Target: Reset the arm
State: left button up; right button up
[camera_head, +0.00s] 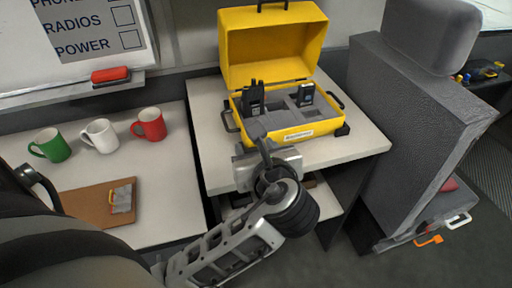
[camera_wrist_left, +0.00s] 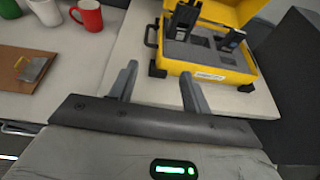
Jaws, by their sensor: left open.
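My left arm comes in from the lower left of the head view, and my left gripper (camera_head: 262,138) is over the front of the small table, just before the yellow case. In the left wrist view my left gripper (camera_wrist_left: 159,88) shows two fingers wide apart with nothing between them. The open yellow case (camera_head: 318,131) holds a black radio (camera_head: 253,99) on the left and a smaller one (camera_head: 305,95) on the right in grey foam. The case also shows in the left wrist view (camera_wrist_left: 195,68). My right gripper is not in view.
Green (camera_head: 50,145), white (camera_head: 100,135) and red (camera_head: 149,124) mugs stand on the left counter (camera_head: 165,180). A brown board (camera_head: 85,207) with a grey-bladed tool (camera_head: 122,198) lies before them. A grey seat (camera_head: 410,130) stands at the right. A red eraser (camera_head: 110,75) sits on the whiteboard ledge.

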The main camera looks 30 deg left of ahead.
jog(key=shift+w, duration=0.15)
pick_arm(q)
jog(key=s+d+f+n+h, duration=0.1)
jog(key=d+f+n+h, duration=0.25)
jog(key=f, duration=0.45)
jog(key=s+d+f+n+h, duration=0.1)
jog(key=d+f+n+h, duration=0.1)
jog(key=f+n+h, duration=0.45)
jog(key=s+d+f+n+h, duration=0.1)
jog(key=s+f+n+h, duration=0.1)
jog(key=s+f+n, duration=0.6)
jog(key=n, duration=0.6)
jog(key=shift+d+f+t+h, duration=0.2)
jog(key=shift+f+t+h, duration=0.1)
jog(key=shift+t, duration=0.1)
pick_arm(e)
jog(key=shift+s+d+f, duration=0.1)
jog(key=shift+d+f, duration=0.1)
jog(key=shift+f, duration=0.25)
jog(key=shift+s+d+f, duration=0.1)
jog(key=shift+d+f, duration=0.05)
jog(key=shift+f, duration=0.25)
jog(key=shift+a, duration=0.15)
